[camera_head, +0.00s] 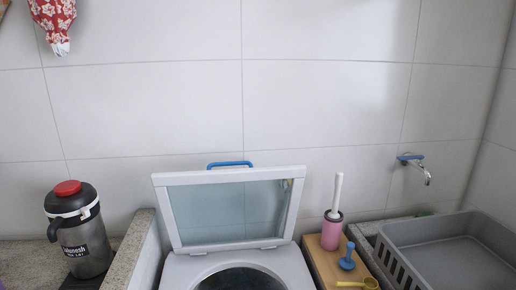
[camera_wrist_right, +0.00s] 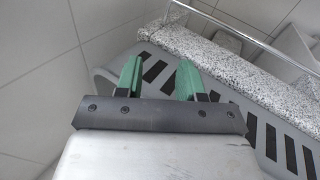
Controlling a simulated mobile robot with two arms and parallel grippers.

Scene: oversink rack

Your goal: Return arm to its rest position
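My right gripper (camera_wrist_right: 160,80) shows in the right wrist view. Its two green fingers stand apart with nothing between them. Beyond the fingers is a grey slotted surface (camera_wrist_right: 262,130), which lies below a speckled stone ledge. Neither of my arms shows in the head view, and my left gripper is in no view.
In the head view a washer with a raised glass lid (camera_head: 228,205) stands in the middle. A black and grey jug (camera_head: 78,235) is on the left ledge. A pink brush holder (camera_head: 332,230), a grey basket (camera_head: 450,255) and a wall tap (camera_head: 415,165) are on the right.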

